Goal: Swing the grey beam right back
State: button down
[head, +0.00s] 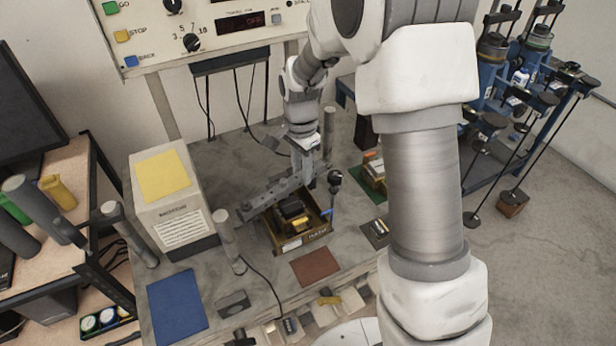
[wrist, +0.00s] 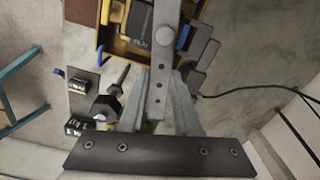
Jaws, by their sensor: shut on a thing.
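The grey beam (head: 268,194) is a long metal bar with holes, lying across the bench at a slant, above and behind an open brown box. In the wrist view the beam (wrist: 164,50) runs up the picture, with its near end between the grey fingers. My gripper (head: 307,172) points down at the beam's right end and is shut on it. The exact contact is partly hidden by the fingers and too small to tell in the head view.
The brown box (head: 290,243) holds dark and yellow items just in front of the beam. A black-knobbed post (head: 335,178) stands at its right. A beige box (head: 170,195) and upright grey posts (head: 228,240) stand left. A control panel (head: 200,25) is behind.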

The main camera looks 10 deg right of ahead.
jog(key=w+a+n, duration=0.5)
jog(key=shift+w+a+n+b, duration=0.2)
jog(key=shift+n+b, duration=0.1)
jog(key=w+a+n, duration=0.2)
jog(key=a+n, duration=0.4)
jog(key=a, duration=0.2)
jog(key=shift+a+n, duration=0.25)
jog(key=shift+n, duration=0.15)
jog(key=shift+r, duration=0.1)
jog(key=c, duration=0.6)
grip_release()
